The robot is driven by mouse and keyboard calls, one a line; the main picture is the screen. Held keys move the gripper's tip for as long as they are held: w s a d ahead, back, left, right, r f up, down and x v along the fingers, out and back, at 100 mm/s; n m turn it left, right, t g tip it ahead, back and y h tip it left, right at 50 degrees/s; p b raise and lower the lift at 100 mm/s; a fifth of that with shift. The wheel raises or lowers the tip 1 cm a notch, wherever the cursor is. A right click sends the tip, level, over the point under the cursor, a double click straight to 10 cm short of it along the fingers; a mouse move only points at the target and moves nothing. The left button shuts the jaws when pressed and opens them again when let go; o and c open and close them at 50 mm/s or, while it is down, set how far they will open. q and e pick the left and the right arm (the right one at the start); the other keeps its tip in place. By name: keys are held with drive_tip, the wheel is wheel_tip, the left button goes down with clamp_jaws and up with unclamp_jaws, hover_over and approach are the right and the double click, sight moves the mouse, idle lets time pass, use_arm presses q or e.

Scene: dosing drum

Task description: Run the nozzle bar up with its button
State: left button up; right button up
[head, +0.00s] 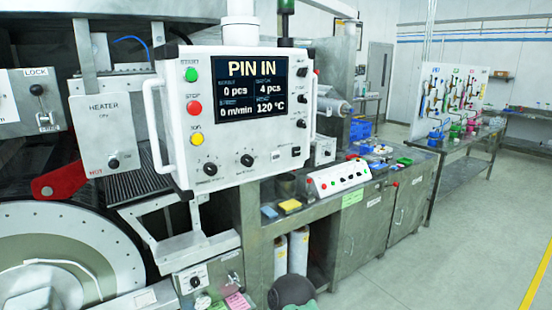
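A white control panel (237,115) hangs at the upper middle. Its screen (251,86) reads "PIN IN", 0 pcs, 4 pcs, 0 m/min and 120 °C. Down its left side are a green button (191,74), a red button (194,107) and a yellow button (196,139), with black knobs below. A low white button box (338,178) with several coloured buttons sits on the bench. A small box (193,280) with a knob and a green button is at the bottom. I cannot tell which button belongs to the nozzle bar, nor pick out the bar. Neither gripper shows.
A large pale drum disc (115,240) fills the lower left, below a red lever (58,181) and a heater box (103,132). A metal bench (359,224) runs right of the panel. A parts table (452,150) stands behind. The grey floor at right is clear.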

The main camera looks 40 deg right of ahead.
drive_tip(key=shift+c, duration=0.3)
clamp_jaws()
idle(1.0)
